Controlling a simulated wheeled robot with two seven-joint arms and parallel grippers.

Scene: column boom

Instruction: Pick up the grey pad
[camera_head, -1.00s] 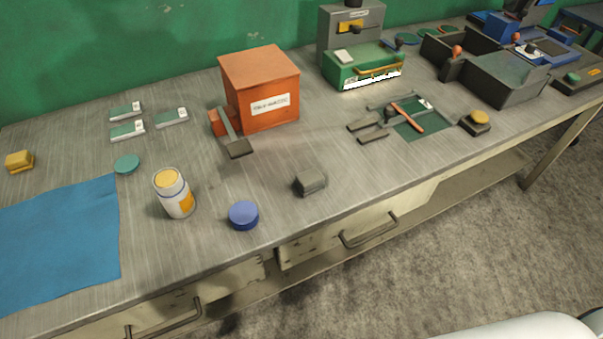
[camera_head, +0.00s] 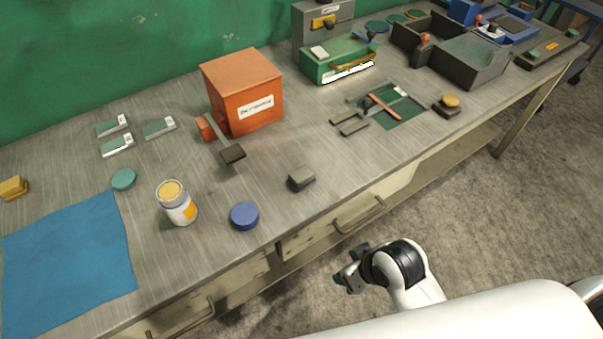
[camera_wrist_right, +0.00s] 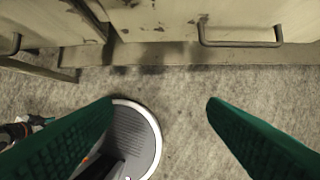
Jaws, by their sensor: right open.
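The grey pad (camera_head: 301,180) is a small dark-grey block. It lies on the bench near its front edge, right of the blue disc, with clear surface around it. My right gripper (camera_head: 345,278) is in front of the bench, over the floor, apart from the pad and lower in the picture. In the right wrist view its two green fingers (camera_wrist_right: 160,103) are wide apart with nothing between them. The pad is not visible there. What looks like part of my left gripper shows at the left edge of the right wrist view, too cut off to read.
On the bench (camera_head: 75,168) stand a white jar (camera_head: 181,211), a blue disc (camera_head: 244,216) and an orange box (camera_head: 245,95) with a lever. A blue mat (camera_head: 70,255) lies at left. Drawer handles (camera_head: 362,216) stick out below the bench edge. The floor in front is clear.

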